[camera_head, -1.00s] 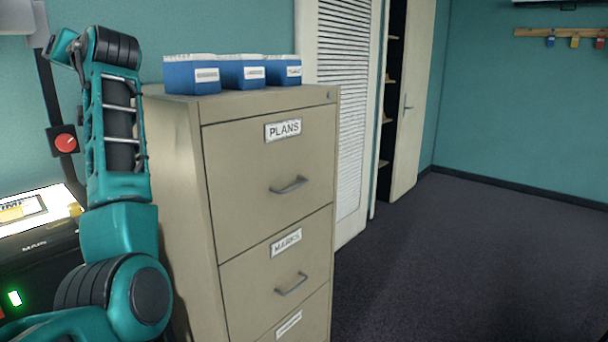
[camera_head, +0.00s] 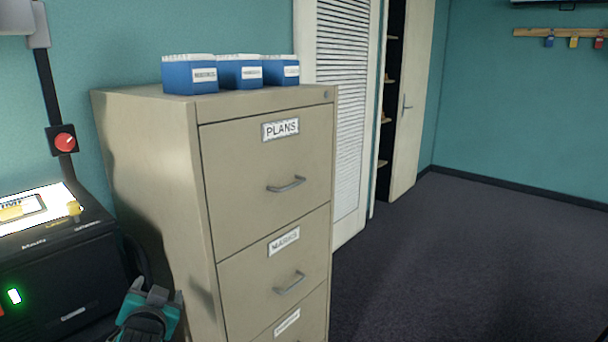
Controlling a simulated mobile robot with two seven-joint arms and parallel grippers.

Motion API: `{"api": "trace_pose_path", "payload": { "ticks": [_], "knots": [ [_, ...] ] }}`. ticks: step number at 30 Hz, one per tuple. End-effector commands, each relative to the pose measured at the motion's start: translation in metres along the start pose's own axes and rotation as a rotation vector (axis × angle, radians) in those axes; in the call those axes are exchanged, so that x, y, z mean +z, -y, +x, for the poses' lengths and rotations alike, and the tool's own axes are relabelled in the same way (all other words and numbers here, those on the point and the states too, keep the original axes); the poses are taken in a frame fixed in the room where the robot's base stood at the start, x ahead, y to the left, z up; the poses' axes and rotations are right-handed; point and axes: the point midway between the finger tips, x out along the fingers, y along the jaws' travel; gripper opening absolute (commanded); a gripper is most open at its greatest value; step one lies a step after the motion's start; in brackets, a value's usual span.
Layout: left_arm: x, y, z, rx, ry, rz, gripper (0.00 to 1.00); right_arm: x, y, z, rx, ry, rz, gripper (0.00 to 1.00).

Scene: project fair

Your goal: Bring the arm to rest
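My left arm's end, a teal and black part (camera_head: 148,312), shows at the bottom left edge, low in front of the cabinet's left side. Its fingers cannot be made out clearly, so I cannot tell whether the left gripper is open or shut. Nothing held is visible there. The rest of that arm is out of view. My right gripper and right arm are not in view.
A beige filing cabinet (camera_head: 240,232) stands close ahead, its visible drawers shut. Several blue card boxes (camera_head: 190,76) sit on top. A black machine (camera_head: 60,262) with a lit top stands left. A door (camera_head: 408,110) stands open behind. Dark floor (camera_head: 470,260) at right is clear.

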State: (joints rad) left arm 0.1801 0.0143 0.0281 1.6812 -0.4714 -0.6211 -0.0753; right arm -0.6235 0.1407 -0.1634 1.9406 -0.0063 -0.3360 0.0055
Motion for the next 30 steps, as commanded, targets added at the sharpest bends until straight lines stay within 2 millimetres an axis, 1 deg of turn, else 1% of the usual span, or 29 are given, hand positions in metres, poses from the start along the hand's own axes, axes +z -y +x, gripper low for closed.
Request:
{"api": "trace_pose_path", "payload": {
  "ticks": [1, 3, 5, 6, 8, 9, 11, 12, 15, 18, 21, 24, 30],
  "knots": [
    [0.027, -0.02, -0.015, 0.053, 0.013, -0.004, 0.75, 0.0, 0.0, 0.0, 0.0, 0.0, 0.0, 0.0],
    [0.056, -0.043, -0.036, 0.122, 0.024, -0.023, 0.75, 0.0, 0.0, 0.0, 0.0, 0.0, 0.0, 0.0],
    [0.08, -0.063, -0.056, 0.181, 0.036, -0.045, 0.75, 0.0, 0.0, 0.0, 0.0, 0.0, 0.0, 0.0],
    [0.096, -0.075, -0.071, 0.221, 0.046, -0.06, 0.75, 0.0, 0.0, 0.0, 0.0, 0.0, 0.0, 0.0],
    [0.117, -0.093, -0.095, 0.28, 0.063, -0.089, 0.75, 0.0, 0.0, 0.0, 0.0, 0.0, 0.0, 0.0],
    [0.131, -0.104, -0.113, 0.318, 0.076, -0.111, 0.75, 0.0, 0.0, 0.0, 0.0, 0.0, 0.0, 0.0],
    [0.15, -0.118, -0.139, 0.372, 0.097, -0.144, 0.75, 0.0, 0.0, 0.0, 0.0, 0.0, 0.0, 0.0],
    [0.16, -0.126, -0.155, 0.404, 0.11, -0.168, 0.75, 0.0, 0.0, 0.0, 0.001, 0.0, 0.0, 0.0],
    [0.18, -0.142, -0.192, 0.47, 0.144, -0.222, 0.75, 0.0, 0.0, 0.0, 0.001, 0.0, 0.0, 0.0],
    [0.192, -0.151, -0.218, 0.514, 0.169, -0.266, 0.75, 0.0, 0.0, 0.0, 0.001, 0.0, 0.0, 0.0],
    [0.198, -0.156, -0.233, 0.536, 0.183, -0.291, 0.75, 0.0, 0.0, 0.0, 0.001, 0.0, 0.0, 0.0],
    [0.199, -0.157, -0.237, 0.543, 0.187, -0.3, 0.75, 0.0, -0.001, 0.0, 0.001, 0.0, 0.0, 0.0],
    [0.199, -0.157, -0.237, 0.542, 0.187, -0.299, 0.75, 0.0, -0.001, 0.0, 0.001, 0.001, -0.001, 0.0]
  ]
}}
